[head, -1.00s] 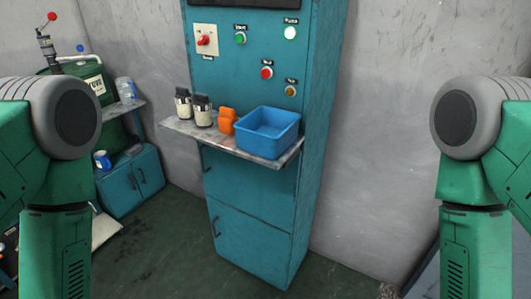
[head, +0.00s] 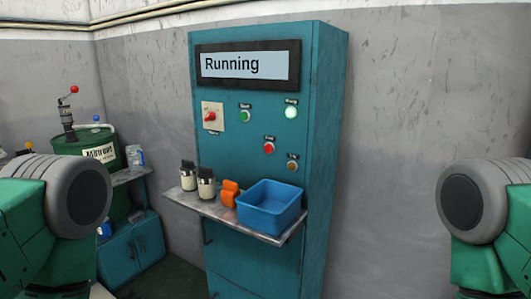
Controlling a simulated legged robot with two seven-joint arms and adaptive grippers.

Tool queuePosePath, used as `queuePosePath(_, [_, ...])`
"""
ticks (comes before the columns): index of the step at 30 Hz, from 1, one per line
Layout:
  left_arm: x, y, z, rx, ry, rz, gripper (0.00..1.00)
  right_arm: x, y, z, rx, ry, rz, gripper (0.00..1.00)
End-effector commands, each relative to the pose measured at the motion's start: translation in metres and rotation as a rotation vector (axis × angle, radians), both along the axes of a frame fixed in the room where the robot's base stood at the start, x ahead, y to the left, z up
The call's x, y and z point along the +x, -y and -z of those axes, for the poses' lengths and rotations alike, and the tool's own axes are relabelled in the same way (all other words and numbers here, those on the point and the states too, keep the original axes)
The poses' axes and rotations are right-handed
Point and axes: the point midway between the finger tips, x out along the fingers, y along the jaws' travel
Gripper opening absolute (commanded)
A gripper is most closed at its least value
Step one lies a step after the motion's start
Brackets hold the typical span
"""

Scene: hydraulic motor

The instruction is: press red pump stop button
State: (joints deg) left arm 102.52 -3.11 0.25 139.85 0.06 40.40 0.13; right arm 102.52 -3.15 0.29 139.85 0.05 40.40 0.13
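The teal control cabinet (head: 225,150) stands ahead of me, a little left of the middle. Its display (head: 245,66) reads "Running". A red push button (head: 269,148) sits on the panel under a small label that is hard to read. A green button (head: 245,116) is above left of it, a lit white-green lamp (head: 291,112) above right, and an amber button (head: 292,166) below right. A red rotary switch (head: 210,116) on a pale plate is at the left. Only my upper arm parts show at both sides; neither gripper is in view.
A shelf (head: 228,215) juts from the cabinet below the buttons. It holds a blue bin (head: 270,207), an orange object (head: 229,193) and two dark-topped bottles (head: 206,187). A green drum (head: 92,145) and low teal cupboard (head: 130,250) stand left. The right wall side looks clear.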

Motion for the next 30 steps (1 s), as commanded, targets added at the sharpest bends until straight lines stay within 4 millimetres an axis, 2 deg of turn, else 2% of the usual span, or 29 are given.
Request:
queuePosePath(8, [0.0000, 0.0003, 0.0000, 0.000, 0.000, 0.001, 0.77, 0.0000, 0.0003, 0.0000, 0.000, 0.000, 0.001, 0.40])
queuePosePath(9, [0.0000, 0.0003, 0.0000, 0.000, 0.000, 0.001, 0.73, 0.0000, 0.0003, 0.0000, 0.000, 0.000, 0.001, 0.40])
queuePosePath(11, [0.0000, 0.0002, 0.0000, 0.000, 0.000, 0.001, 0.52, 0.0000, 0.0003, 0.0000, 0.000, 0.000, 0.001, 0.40])
queuePosePath(15, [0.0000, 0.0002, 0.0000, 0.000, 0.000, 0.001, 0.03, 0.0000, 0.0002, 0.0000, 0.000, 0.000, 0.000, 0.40])
queuePosePath(16, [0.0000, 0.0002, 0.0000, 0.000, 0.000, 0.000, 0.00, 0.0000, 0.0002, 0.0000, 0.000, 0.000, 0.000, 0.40])
queuePosePath(30, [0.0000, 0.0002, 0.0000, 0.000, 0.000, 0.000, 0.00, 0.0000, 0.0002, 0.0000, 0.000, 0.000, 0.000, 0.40])
